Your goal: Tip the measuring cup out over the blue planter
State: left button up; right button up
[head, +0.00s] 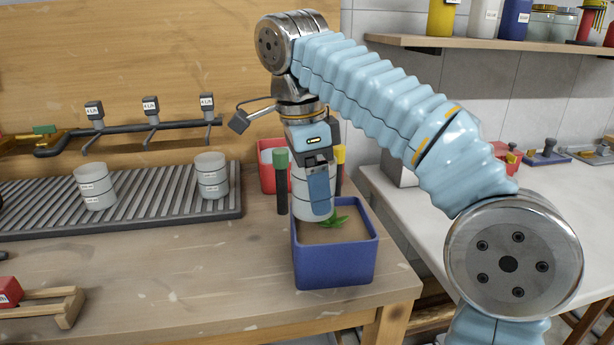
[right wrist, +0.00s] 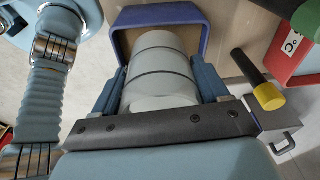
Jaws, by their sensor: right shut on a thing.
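The blue planter (head: 335,265) stands at the right front of the wooden bench, with brown soil and a small green plant (head: 333,220) in it. My right gripper (head: 318,188) points down above it, shut on a pale grey banded measuring cup (head: 299,197). The cup is over the planter's back part. In the right wrist view the cup (right wrist: 157,65) sits between both fingers, with the planter's rim (right wrist: 160,15) beyond it. I cannot tell which way the cup's mouth faces or whether anything is inside. My left gripper is not in view.
A red planter (head: 268,180) stands just behind. Dark posts with a green cap (head: 281,158) and a yellow cap (head: 340,153) flank the gripper. Two similar cups (head: 95,187) (head: 212,175) stand on a ribbed tray (head: 150,205) under taps.

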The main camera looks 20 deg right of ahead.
jog(key=shift+y, duration=0.5)
